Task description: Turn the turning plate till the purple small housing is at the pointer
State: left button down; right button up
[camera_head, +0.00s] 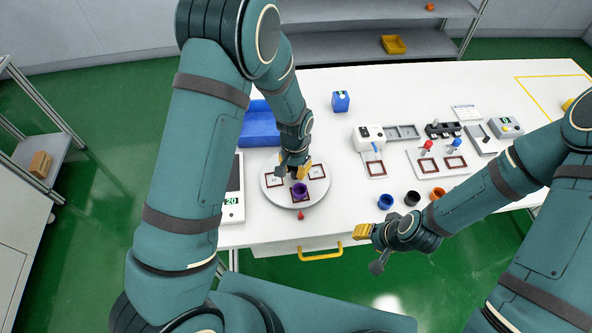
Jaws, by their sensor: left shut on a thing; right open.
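The round grey turning plate (270,203) lies at the front left of the white table and carries dark-red-framed squares. The purple small housing (299,190) stands upright on the front square. The red pointer (301,215) is just in front of the plate's rim, nearly in line with the housing. My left gripper (299,174) is low over the plate's middle, just behind the housing, shut on what looks like a part of the plate; its arm hides the grip. My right gripper (362,231) is open and empty, off the table's front edge.
Blue (386,202), black (412,198) and orange (438,194) cups stand near the front edge. A blue bin (258,127) is behind the plate; a scale (231,205) is left of it. Fixtures (437,162) fill the right. A drawer handle (321,256) sticks out below.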

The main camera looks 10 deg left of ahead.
aim_at(295, 169)
pick_arm(q)
jog(key=shift+s+m, duration=0.1)
jog(key=shift+m, duration=0.4)
dwell(0.3)
jog(key=c, duration=0.7)
grip_release()
jog(key=shift+c, duration=0.2)
notch_tip(295, 169, up, 12)
jog(key=shift+f, duration=0.1)
